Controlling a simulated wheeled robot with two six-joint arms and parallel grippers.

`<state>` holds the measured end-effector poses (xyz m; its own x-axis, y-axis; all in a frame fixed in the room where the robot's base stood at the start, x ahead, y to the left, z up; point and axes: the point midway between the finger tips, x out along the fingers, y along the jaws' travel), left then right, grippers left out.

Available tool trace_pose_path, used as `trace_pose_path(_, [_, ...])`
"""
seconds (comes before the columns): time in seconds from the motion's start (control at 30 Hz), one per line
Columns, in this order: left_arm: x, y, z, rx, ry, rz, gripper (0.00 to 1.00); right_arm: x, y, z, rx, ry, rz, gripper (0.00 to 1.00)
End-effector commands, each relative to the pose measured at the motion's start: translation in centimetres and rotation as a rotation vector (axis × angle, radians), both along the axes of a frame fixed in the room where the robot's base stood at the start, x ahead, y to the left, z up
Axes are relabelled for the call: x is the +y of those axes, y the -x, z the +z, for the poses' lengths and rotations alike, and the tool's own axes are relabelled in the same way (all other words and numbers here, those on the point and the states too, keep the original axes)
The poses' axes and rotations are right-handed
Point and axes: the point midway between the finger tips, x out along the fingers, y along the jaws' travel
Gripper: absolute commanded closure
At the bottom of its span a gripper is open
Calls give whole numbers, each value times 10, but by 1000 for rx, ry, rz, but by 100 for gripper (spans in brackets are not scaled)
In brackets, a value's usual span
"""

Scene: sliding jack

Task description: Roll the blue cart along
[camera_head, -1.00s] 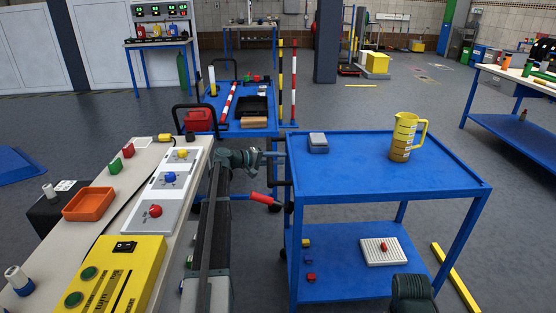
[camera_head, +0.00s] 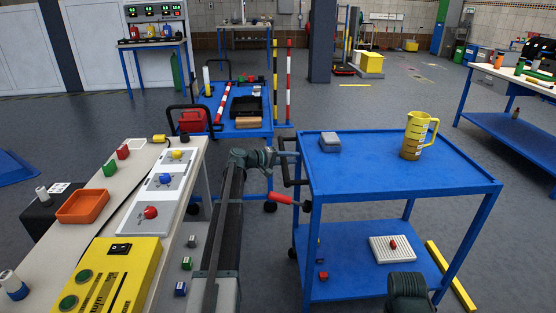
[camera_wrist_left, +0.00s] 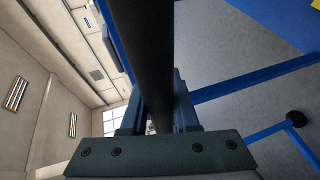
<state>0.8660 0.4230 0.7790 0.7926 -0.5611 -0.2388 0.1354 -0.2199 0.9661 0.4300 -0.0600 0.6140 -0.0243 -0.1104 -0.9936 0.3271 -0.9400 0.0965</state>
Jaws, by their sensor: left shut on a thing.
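The blue cart (camera_head: 455,183) stands right of centre in the head view, with an upper and a lower shelf. A black push handle (camera_head: 285,176) is fixed at its left end. My left gripper (camera_head: 284,157) is shut on this handle near its top. In the left wrist view the handle (camera_wrist_left: 142,60) shows as a thick dark bar running between the fingers (camera_wrist_left: 155,115). A red-gripped lever (camera_head: 283,198) sticks out left, below the handle. A yellow jug (camera_head: 415,140) and a grey box (camera_head: 330,142) stand on the upper shelf.
A workbench (camera_head: 135,190) with a yellow control box (camera_head: 115,280) runs along the left. Another blue cart (camera_head: 235,130) and striped posts (camera_head: 289,85) stand behind. A yellow strip (camera_head: 450,275) lies on the floor at right. Another table (camera_head: 515,120) is far right; floor between is open.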

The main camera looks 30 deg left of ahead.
Motion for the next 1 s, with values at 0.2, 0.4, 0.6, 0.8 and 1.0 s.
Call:
trace_pose_path(0.2, [-39,-23,1,0,2,-6,100,0,0,0,0,0,0,100])
trace_pose_path(0.4, [-72,-43,0,1,1,-6,100,0,0,0,0,0,0,100])
trace_pose_path(0.6, [-102,-62,0,0,2,-5,100,0,0,0,0,0,0,100])
trace_pose_path(0.8, [-128,-78,1,0,3,-5,100,0,0,0,0,0,0,100])
trace_pose_path(1.0, [-145,-88,0,1,2,-4,100,0,0,0,0,0,0,100])
